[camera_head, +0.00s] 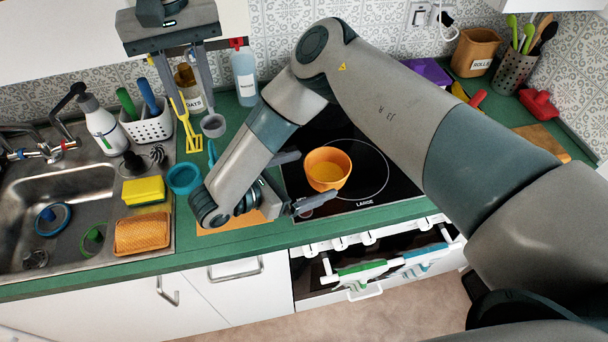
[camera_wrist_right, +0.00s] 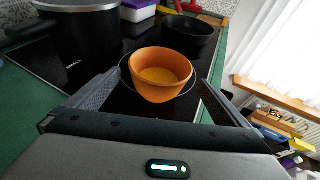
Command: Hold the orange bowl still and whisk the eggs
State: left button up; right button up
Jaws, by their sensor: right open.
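The orange bowl (camera_head: 327,167) with yellow egg in it stands upright on the black cooktop (camera_head: 375,196), within a marked ring. It also shows in the right wrist view (camera_wrist_right: 160,76). My right gripper (camera_head: 308,180) is open, its fingers spread at the near side of the bowl. In the wrist view its fingers (camera_wrist_right: 158,84) lie left and right of the bowl, with gaps. My left gripper (camera_head: 190,98) hangs at the upper left, pointing down, fingers apart. A yellow slotted utensil (camera_head: 188,130) shows below its fingers; I cannot tell whether they touch. I cannot clearly identify a whisk.
A teal cup (camera_head: 184,178) stands left of my right forearm. The sink (camera_head: 60,208) with sponges lies left. An open drawer (camera_head: 380,268) sticks out below the cooktop. In the wrist view, a black pot (camera_wrist_right: 85,38) and a pan (camera_wrist_right: 185,30) stand beyond the bowl.

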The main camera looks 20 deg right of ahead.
aim_at(212, 151)
jog(key=shift+x, duration=3.4)
jog(key=c, duration=1)
pick_arm(q)
jog(key=o, duration=0.4)
jog(key=shift+c, duration=0.2)
jog(key=shift+f, duration=0.1)
jog(key=s+a+f+m+t, duration=0.1)
jog(key=s+f+m+t, duration=0.1)
jog(key=f, duration=0.2)
jog(key=s+a+f+m+t+h, duration=0.1)
jog(key=s+f+m+t, duration=0.1)
jog(key=f, duration=0.3)
jog(key=shift+s+a+m, duration=0.25)
jog(key=shift+s+m, duration=0.15)
jog(key=shift+s, duration=0.05)
